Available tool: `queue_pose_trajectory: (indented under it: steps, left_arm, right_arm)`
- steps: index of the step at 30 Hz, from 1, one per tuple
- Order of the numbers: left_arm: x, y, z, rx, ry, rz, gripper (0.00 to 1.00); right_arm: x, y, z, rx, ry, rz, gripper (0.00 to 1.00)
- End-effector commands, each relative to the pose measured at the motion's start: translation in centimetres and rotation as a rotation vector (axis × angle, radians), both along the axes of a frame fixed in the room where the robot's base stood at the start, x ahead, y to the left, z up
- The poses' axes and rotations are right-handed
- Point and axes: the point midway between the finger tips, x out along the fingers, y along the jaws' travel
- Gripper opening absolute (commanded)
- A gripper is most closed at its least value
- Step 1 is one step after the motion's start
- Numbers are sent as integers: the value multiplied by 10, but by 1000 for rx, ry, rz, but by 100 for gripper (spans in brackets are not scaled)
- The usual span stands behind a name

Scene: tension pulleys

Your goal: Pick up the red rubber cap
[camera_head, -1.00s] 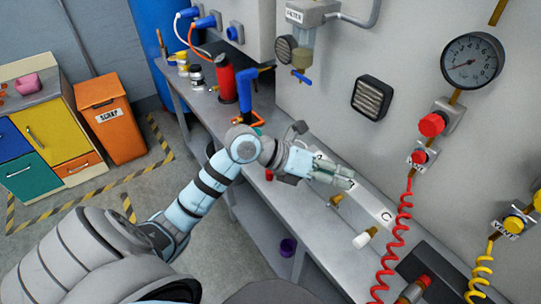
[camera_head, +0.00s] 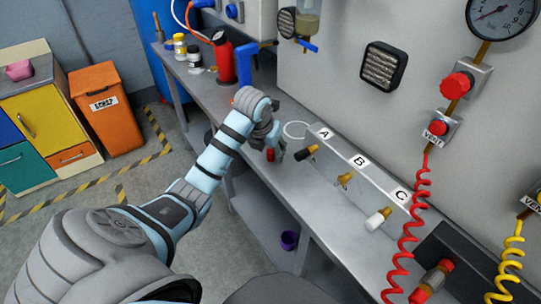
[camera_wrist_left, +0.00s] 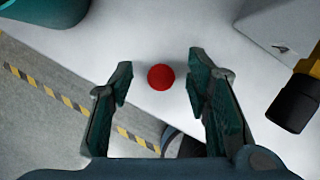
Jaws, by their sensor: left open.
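The red rubber cap (camera_wrist_left: 161,77) sits on the grey bench near its front edge and looks round from above in the left wrist view. In the head view a small red patch of it (camera_head: 270,154) shows beside my gripper, which partly covers it. My left gripper (camera_head: 274,147) points down at the bench there. In the left wrist view the left gripper (camera_wrist_left: 159,86) is open, with the cap between its two dark fingers and a gap on each side. I cannot tell how far the fingertips are above the bench. My right gripper is not in view.
A panel with labels A, B and C (camera_head: 357,161) stands right of the gripper. A black-ended valve (camera_head: 306,151) juts from it and shows close by in the wrist view (camera_wrist_left: 294,104). A red bottle (camera_head: 223,60) stands behind.

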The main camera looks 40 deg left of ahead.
Motion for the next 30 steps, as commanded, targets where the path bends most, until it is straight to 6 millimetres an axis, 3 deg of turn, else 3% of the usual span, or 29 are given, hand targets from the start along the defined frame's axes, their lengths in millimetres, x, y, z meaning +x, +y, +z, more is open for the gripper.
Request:
queue_pose_trajectory:
  steps: [2, 8, 15, 25, 30]
  left_arm:
    - [3, 0, -9, -1, 1, 0, 44]
    - [3, 1, -9, 0, 0, 0, 44]
    - [3, 1, -9, 0, 0, 0, 8]
    - [3, 1, -8, 0, -1, 0, 8]
    - [4, 1, 8, 1, -3, 0, 8]
  right_arm:
    - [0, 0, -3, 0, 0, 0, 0]
    - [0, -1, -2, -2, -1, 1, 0]
    - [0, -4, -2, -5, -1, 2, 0]
    - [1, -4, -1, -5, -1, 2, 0]
    - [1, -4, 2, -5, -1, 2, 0]
